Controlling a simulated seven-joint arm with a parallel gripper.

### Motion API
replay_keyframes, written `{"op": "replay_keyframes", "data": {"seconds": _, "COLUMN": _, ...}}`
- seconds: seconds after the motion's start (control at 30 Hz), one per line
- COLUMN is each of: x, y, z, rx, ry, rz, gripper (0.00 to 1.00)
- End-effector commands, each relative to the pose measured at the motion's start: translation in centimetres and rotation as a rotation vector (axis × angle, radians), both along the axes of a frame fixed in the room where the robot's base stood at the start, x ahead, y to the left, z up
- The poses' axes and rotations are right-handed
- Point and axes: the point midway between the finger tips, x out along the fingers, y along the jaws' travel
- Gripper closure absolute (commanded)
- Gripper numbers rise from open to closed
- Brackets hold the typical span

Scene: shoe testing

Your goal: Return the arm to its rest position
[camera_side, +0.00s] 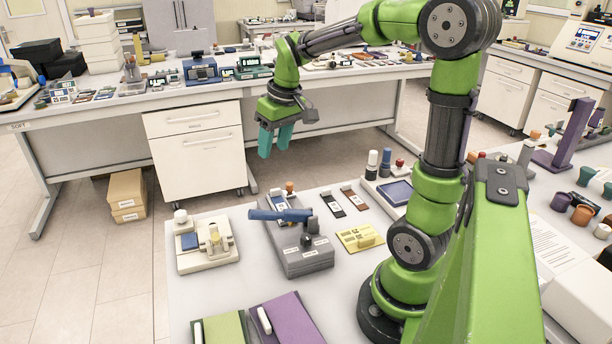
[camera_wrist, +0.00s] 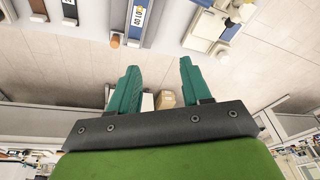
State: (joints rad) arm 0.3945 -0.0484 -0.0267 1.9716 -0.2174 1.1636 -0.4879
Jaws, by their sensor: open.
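My gripper (camera_side: 274,141) is raised in the air above the back edge of the near table (camera_side: 190,292), out over the gap toward the far bench. Its two teal fingers are apart with nothing between them. In the wrist view the fingers of my gripper (camera_wrist: 160,85) also stand apart, with floor tiles and a cardboard box showing beyond the gap. My gripper touches nothing in either view.
The far bench (camera_side: 300,92) is crowded. Cardboard boxes (camera_side: 126,190) stand on the floor.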

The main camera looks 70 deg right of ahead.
Motion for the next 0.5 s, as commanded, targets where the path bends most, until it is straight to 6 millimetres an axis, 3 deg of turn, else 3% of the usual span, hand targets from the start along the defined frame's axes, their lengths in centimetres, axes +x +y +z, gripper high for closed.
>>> {"op": "replay_keyframes", "data": {"seconds": 0.03, "x": -0.9, "y": 2.4, "z": 0.5, "rx": 0.018, "ry": -0.048, "rz": -0.033, "gripper": 0.52}}
{"op": "replay_keyframes", "data": {"seconds": 0.2, "x": -4.6, "y": 9.4, "z": 1.1, "rx": 0.113, "ry": -0.201, "rz": -0.137, "gripper": 0.52}}
{"op": "replay_keyframes", "data": {"seconds": 0.33, "x": -7.4, "y": 13.1, "z": 1.1, "rx": 0.178, "ry": -0.288, "rz": -0.14, "gripper": 0.52}}
{"op": "replay_keyframes", "data": {"seconds": 0.5, "x": -9.6, "y": 15.7, "z": 1.5, "rx": 0.208, "ry": -0.354, "rz": -0.064, "gripper": 0.52}}
